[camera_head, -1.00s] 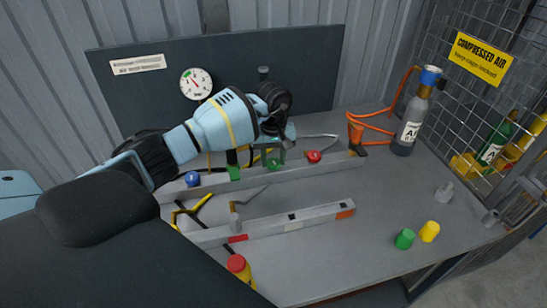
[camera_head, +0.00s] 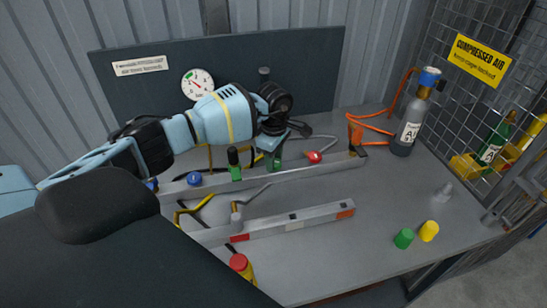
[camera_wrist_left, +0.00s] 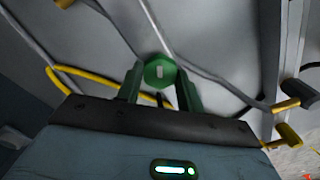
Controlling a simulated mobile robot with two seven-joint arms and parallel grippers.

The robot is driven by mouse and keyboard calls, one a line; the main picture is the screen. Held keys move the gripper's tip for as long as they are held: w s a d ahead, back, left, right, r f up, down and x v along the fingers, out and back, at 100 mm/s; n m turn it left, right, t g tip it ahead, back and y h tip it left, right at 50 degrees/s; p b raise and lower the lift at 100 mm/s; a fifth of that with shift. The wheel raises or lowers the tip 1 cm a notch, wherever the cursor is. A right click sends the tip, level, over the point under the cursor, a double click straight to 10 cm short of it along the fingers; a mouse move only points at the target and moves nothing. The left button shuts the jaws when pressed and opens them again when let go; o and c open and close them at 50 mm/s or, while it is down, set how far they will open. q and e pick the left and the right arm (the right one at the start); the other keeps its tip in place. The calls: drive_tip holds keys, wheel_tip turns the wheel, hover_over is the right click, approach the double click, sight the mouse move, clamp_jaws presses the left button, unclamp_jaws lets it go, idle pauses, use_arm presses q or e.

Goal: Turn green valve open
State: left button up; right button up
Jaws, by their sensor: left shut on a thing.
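The green valve (camera_wrist_left: 160,72) shows in the left wrist view as a green knob with a pale mark on top. It sits between the two dark green fingers of my left gripper (camera_wrist_left: 161,88), which is shut on it. My right gripper is not in view.
A blue knob (camera_head: 194,179) and a red knob (camera_head: 313,157) flank the gripper. A pressure gauge (camera_head: 197,84) is on the back panel. A spirit level (camera_head: 290,221), a green cap (camera_head: 404,238), a yellow cap (camera_head: 429,231) and a grey cylinder (camera_head: 410,125) stand on the bench.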

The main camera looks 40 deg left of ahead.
use_arm(q)
drive_tip(key=n+p, duration=0.1)
drive_tip(key=n, duration=0.4)
drive_tip(key=shift+r+n, duration=0.1)
drive_tip(key=shift+n, duration=0.2)
idle(0.4)
drive_tip(key=o, duration=1)
drive_tip(key=shift+r, duration=3.85)
